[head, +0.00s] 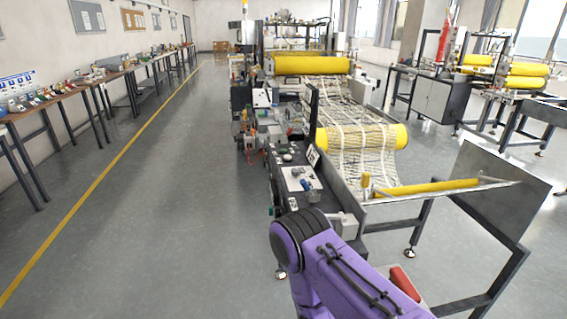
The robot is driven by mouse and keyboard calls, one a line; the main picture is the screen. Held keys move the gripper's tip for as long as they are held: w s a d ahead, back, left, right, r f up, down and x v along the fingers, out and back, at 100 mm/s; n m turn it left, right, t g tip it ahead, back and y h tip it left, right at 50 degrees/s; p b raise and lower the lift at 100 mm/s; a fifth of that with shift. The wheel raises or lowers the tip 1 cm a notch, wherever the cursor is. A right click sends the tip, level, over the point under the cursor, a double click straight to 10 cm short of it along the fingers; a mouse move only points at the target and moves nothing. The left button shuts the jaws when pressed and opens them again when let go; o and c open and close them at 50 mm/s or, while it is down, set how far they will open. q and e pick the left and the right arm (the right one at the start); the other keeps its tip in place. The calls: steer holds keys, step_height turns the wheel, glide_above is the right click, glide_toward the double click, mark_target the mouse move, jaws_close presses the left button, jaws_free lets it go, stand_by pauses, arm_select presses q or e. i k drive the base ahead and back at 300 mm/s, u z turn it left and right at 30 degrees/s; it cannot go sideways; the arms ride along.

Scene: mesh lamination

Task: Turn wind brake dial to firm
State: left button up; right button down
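The machine's near control panel (316,198) is dark, with a pale plate (296,178) carrying small knobs or fittings on its top. Which of them is the wind brake dial, and its setting, is too small to tell. A small upright card or sign (313,156) stands beside the plate. My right arm, purple with a dark joint, comes in from the bottom right and ends in view just in front of the panel's near end. Its gripper does not show clearly; the arm may hide it. My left gripper is not in view.
Yellow rollers (312,65) carry a pale mesh web (352,150) right of the panel. A yellow bar (425,188) on a frame and a dark slanted board (490,195) stand at the right. Long benches (85,85) line the left wall. The floor left of the machine is clear.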

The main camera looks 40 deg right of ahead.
mark_target(296, 172)
steer(key=z, duration=1.7)
